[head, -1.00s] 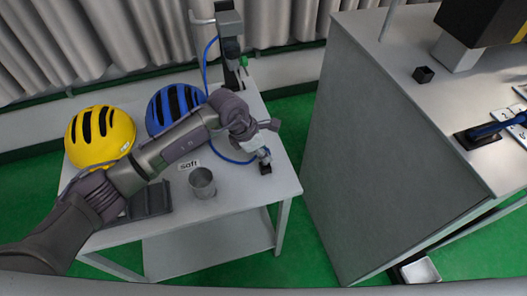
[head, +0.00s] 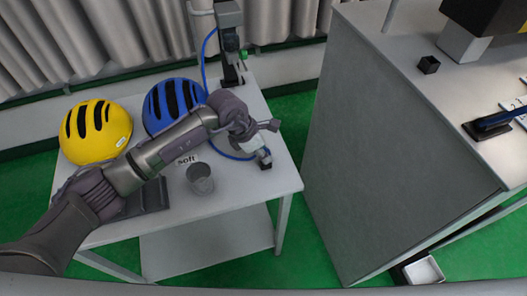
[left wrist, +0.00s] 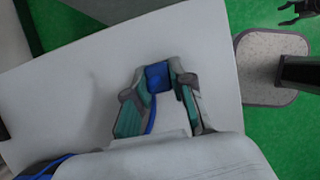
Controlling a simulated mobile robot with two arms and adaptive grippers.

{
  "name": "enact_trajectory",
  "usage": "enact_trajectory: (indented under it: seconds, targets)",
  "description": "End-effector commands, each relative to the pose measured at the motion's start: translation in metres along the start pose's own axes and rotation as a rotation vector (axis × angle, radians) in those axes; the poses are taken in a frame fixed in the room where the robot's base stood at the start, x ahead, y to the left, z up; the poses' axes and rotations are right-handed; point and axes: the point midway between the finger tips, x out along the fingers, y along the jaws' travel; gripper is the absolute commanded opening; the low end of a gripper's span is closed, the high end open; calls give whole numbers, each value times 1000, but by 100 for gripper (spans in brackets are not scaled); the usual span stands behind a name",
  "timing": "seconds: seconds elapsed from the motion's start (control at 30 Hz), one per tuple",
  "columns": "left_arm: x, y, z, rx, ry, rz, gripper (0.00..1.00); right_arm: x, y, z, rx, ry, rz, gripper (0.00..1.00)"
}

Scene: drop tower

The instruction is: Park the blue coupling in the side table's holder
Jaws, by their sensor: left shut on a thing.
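My left gripper (head: 262,155) is over the right part of the white side table (head: 225,200), near its right edge. In the left wrist view its two teal-and-grey fingers (left wrist: 160,82) are shut on the blue coupling (left wrist: 158,77), which shows as a blue block between the tips. A blue hose (head: 207,55) runs from a grey stand (head: 230,45) at the table's back to the gripper. A small black block (head: 265,165) shows right at the fingertips; I cannot tell if it is the holder or touches the coupling. A dark gripper (left wrist: 297,10), probably my right one, is partly cut off.
A yellow helmet (head: 96,132), a blue helmet (head: 172,107), a grey cup (head: 200,178) and a dark tray (head: 150,197) are on the side table. A grey cabinet (head: 390,150) stands to the right across a green gap, with a black cube (head: 429,65) on top.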

Motion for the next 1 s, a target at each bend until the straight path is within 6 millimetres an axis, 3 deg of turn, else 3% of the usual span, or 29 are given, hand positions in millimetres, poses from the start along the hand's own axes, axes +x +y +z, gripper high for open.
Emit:
enact_trajectory:
  seconds: [0.8,0.83,1.0]
  targets:
    - [6,0,-3,0,0,1,3,8,4,1,-1,-1,5,52]
    - [5,0,-2,0,0,1,24,8,4,1,-1,-1,5,52]
    - [4,0,-2,0,0,0,52,7,4,1,-1,-1,5,52]
